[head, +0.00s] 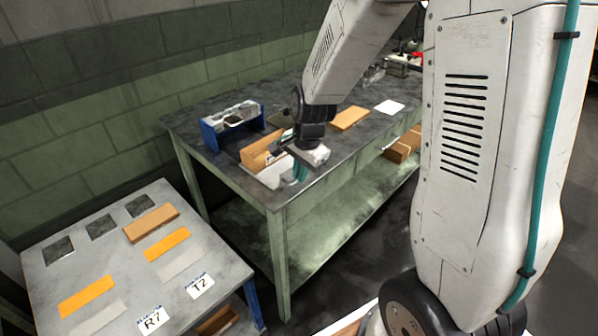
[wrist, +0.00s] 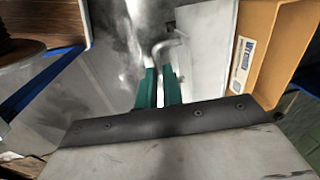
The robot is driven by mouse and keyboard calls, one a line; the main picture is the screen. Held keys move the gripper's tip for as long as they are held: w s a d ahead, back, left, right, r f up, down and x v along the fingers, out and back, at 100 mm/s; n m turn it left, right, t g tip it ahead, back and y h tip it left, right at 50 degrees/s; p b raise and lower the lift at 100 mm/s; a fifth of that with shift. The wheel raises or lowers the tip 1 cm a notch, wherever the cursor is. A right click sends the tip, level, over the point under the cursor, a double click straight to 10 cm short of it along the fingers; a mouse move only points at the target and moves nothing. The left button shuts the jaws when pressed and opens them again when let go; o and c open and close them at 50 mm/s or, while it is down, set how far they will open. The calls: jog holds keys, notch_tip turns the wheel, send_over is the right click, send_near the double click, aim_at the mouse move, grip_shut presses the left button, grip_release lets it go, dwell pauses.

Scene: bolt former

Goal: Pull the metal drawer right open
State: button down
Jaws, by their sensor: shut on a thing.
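My gripper (head: 297,173) is low over the near corner of the green workbench, beside an open orange-brown box (head: 258,150). In the wrist view its two teal fingers (wrist: 159,72) are close together around a bent grey metal bar (wrist: 172,46), which looks like a handle. The bar rises between the fingers and bends to the right. A pale flat panel (wrist: 207,40) lies right of the bar. The metal drawer cannot be made out clearly in either view, so how far it stands open cannot be told.
A blue-ended bin (head: 232,121) and an orange-brown flat piece (head: 349,118) are on the workbench (head: 200,118). A low grey table (head: 125,262) with orange strips and labels stands at the front left. Floor shows right of the bench.

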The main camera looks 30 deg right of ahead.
jog(key=c, duration=1.5)
grip_release()
jog(key=shift+s+d, duration=0.15)
jog(key=shift+s, duration=0.15)
jog(key=shift+c, duration=0.2)
jog(key=shift+w, duration=0.1)
jog(key=shift+r, duration=0.2)
notch_tip(320, 180, up, 7)
jog(key=s, duration=0.1)
jog(key=shift+s+d+r, duration=0.15)
